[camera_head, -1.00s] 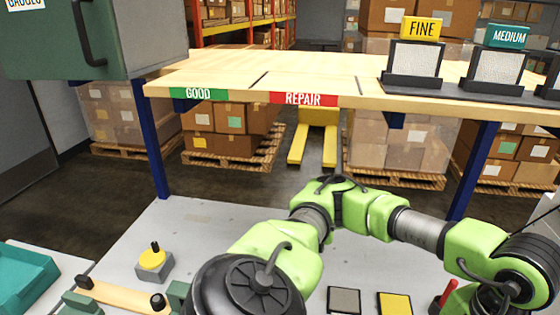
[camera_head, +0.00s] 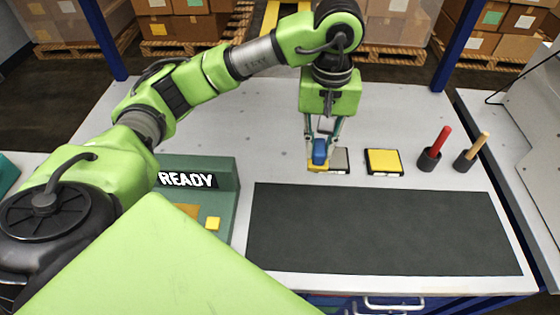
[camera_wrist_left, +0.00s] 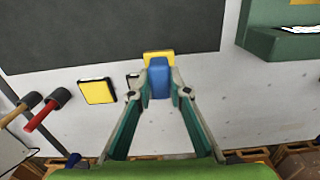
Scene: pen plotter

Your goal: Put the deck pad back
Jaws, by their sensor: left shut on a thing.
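My left gripper (camera_head: 320,146) is shut on a blue block-like handle (camera_head: 319,153) with a yellow pad (camera_head: 316,167) at its lower end. The wrist view shows the blue handle (camera_wrist_left: 159,80) between the fingertips and the yellow pad (camera_wrist_left: 158,57) beyond them. The held pad is at or just above the grey table top; I cannot tell if it touches. A grey square in a dark frame (camera_head: 341,160) lies beside it, partly hidden. A yellow square in a dark frame (camera_head: 384,161) lies farther right. My right gripper is not in view.
A dark mat (camera_head: 380,228) covers the table's front right. A green unit marked READY (camera_head: 228,190) stands left of it. Red-handled (camera_head: 436,148) and wooden-handled (camera_head: 474,150) tools stand in dark holders at right.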

